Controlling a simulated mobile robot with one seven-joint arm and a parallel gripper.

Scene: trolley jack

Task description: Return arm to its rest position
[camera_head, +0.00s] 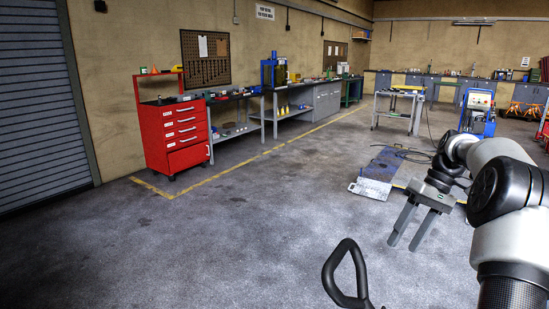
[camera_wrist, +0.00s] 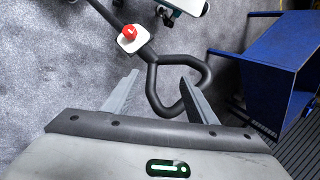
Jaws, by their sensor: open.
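My gripper (camera_head: 403,245) hangs at the right of the head view, fingers pointing down over the floor. It is open, with nothing between the fingers in that view. In the wrist view my gripper (camera_wrist: 159,76) shows two spread grey fingers. A dark loop handle (camera_wrist: 158,104) appears beyond and between them. I cannot tell its distance, but neither finger is closed on it. The loop handle (camera_head: 328,275) also stands at the bottom of the head view, left of my gripper and apart from it. My arm is bent out from the right edge.
A red button (camera_wrist: 129,32) sits on the handle's shaft. A blue box-like frame (camera_wrist: 286,62) stands at right in the wrist view. A red tool cabinet (camera_head: 175,135) and workbench (camera_head: 310,97) line the wall. A metal plate (camera_head: 371,188) lies beyond my gripper. Floor at left is clear.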

